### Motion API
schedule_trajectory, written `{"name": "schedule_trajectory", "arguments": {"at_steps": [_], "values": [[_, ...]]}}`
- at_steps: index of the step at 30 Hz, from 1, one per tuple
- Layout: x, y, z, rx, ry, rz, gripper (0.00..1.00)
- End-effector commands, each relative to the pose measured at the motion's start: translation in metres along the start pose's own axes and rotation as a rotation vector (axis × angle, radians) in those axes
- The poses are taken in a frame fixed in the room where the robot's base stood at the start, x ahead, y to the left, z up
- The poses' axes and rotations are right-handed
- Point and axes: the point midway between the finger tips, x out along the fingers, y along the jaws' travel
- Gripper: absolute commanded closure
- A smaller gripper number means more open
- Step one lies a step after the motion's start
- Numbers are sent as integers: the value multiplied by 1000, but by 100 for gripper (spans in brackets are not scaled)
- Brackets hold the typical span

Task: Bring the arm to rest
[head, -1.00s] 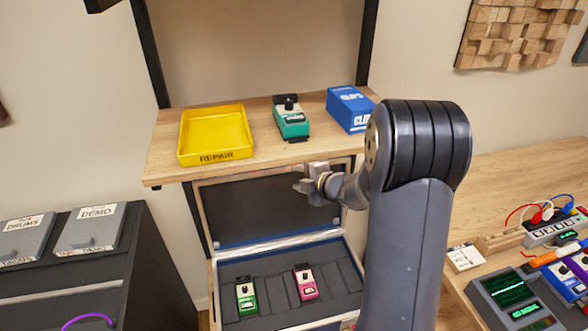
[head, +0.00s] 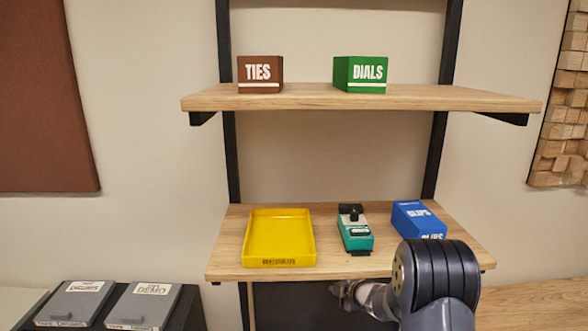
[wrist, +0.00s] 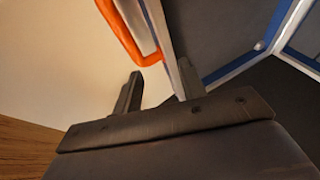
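My arm reaches in from the bottom right of the head view. My gripper (head: 346,292) is just below the front edge of the lower shelf (head: 222,262), small and partly cut off by the arm's dark joint. In the wrist view its two fingers (wrist: 159,72) stand apart with nothing held between them. An orange strip or handle (wrist: 130,38) on a pale edge lies just beyond the fingertips; I cannot tell whether they touch it.
The lower shelf holds a yellow repair tray (head: 250,240), a teal pedal (head: 356,235) and a blue clips box (head: 418,219). The upper shelf (head: 310,98) holds a brown ties box (head: 260,75) and a green dials box (head: 361,74). Grey boxes (head: 143,305) stand at lower left.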

Motion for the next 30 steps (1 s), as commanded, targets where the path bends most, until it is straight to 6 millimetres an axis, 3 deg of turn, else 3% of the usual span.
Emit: {"name": "schedule_trajectory", "arguments": {"at_steps": [14,20,30], "values": [[-6,0,0,0,-1,0,60],[-31,1,1,-1,-3,2,60],[-89,2,1,0,-3,6,60]]}}
